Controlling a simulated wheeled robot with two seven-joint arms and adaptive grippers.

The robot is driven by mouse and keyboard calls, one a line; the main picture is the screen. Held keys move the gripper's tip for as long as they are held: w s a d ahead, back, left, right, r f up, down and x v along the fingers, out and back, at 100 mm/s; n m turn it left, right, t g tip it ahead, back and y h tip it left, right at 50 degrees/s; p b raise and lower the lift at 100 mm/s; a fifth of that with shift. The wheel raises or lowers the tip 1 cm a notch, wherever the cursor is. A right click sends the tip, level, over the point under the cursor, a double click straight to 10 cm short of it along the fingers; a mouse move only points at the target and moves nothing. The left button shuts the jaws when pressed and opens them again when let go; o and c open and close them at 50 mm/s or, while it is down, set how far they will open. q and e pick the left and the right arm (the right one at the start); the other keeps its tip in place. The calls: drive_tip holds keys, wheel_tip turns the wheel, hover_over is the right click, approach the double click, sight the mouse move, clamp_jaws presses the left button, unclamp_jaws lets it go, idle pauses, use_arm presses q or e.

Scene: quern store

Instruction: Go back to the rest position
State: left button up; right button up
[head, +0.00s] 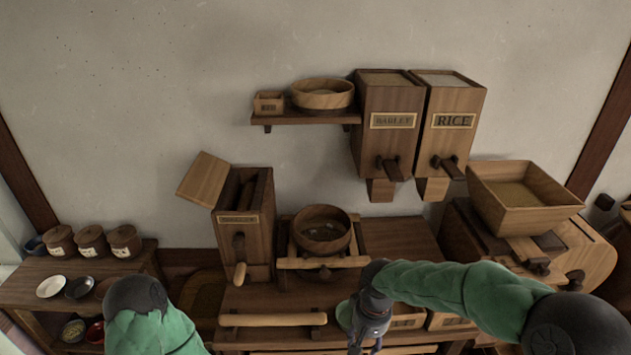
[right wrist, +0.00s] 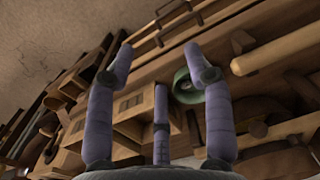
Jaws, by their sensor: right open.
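My right gripper (head: 368,335) hangs low in front of the counter in the head view, at the end of the green-sleeved right arm. In the right wrist view its fingers (right wrist: 158,65) are spread apart with nothing between them. My left arm shows only as a green sleeve at the bottom left of the head view; its gripper is out of sight.
A bowl (head: 322,230) sits on a wooden stand behind my right gripper. A pale rolling pin (head: 272,320) lies left of it. BARLEY (head: 391,105) and RICE (head: 452,108) bins hang above. A square hopper (head: 525,198) stands right. Small plates (head: 51,287) lie left.

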drive_tip(key=s+a+f+m+y, duration=0.1)
drive_tip(key=s+f, duration=0.7)
drive_tip(key=f, duration=0.4)
drive_tip(key=s+a+f+m+y, duration=0.1)
drive_tip(key=s+f+m+y, duration=0.1)
drive_tip(key=s+f, duration=0.6)
wheel_tip(320, 180, down, 6)
drive_tip(key=shift+s+r+t, duration=0.15)
drive_tip(key=shift+r+t, duration=0.05)
drive_tip(key=shift+t, duration=0.1)
